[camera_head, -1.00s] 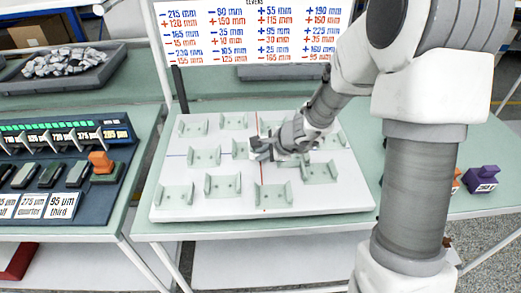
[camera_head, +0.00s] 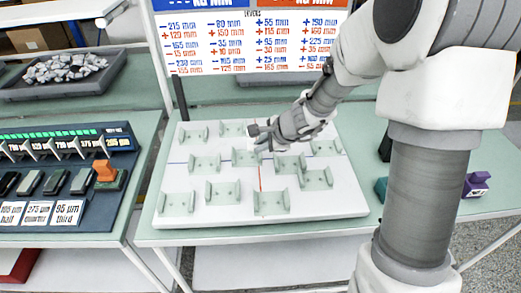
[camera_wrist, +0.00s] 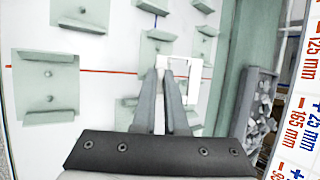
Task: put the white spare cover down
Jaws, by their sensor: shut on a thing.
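My gripper (camera_head: 258,136) is above the back middle part of a white board (camera_head: 330,206) that carries several pale green U-shaped holders. In the wrist view my gripper (camera_wrist: 171,72) has its fingers close together, shut on the white spare cover (camera_wrist: 193,82). The cover looks like a small white square frame at the fingertips. Part of it is hidden by the fingers. In the head view the cover is too small to tell from the board. I cannot tell whether it touches the board.
Pale green holders (camera_head: 223,193) stand up from the board around my gripper. A dark tray (camera_head: 100,85) of grey pieces is at the back left. A breaker panel (camera_head: 95,205) with an orange lever (camera_head: 104,171) is at the left. A lettered sign (camera_head: 250,45) stands behind.

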